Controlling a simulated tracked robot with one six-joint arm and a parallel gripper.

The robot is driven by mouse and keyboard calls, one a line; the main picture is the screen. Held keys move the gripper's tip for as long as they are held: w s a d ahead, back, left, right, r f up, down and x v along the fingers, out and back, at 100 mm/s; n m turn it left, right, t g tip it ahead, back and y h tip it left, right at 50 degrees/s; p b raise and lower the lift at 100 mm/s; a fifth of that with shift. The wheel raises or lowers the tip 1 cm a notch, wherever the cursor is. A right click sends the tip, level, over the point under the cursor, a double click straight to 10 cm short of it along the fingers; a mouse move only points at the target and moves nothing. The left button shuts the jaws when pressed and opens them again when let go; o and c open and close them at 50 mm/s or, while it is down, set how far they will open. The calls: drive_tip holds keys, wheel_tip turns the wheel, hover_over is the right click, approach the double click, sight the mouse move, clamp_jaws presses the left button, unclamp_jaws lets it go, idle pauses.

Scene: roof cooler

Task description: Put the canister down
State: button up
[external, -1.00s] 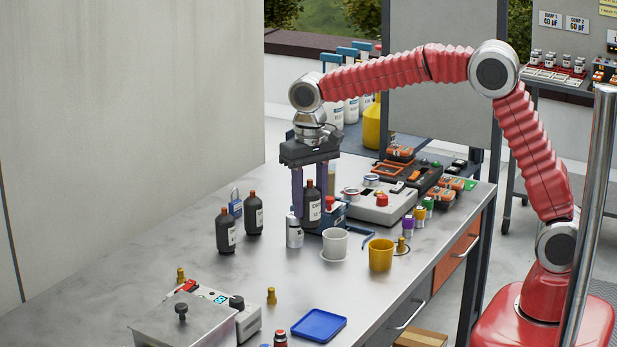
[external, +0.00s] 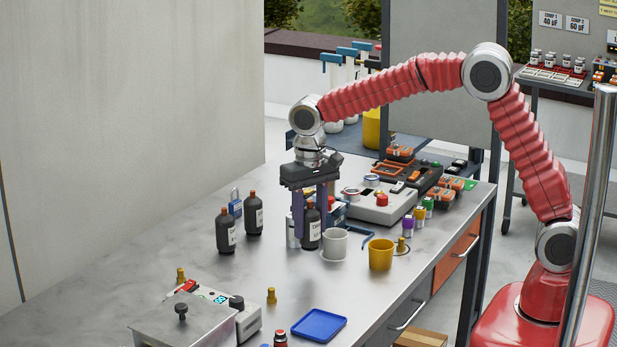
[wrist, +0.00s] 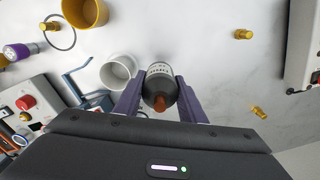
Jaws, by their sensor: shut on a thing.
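My gripper (external: 310,228) is shut on a dark canister with a pale label and a brown cap. The canister (external: 311,237) is upright between the two purple fingers, low over the metal worktop (external: 215,280). Its base looks at or very near the surface; I cannot tell if it touches. In the wrist view the canister (wrist: 161,75) shows from above between the fingers, its cap toward the camera.
A white cup (external: 334,244) stands close right of the canister, and a small white bottle (external: 292,232) close left, partly hidden. A yellow cup (external: 381,255) is further right. Two similar dark bottles (external: 225,233) stand left. A blue tray (external: 319,325) lies in front.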

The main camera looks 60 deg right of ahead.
sight(310, 201)
drive_tip(key=shift+f, duration=2.45)
drive_tip(key=shift+f, duration=0.1)
drive_tip(key=o, duration=1.2)
drive_tip(key=shift+o, duration=0.2)
wheel_tip(310, 201, up, 12)
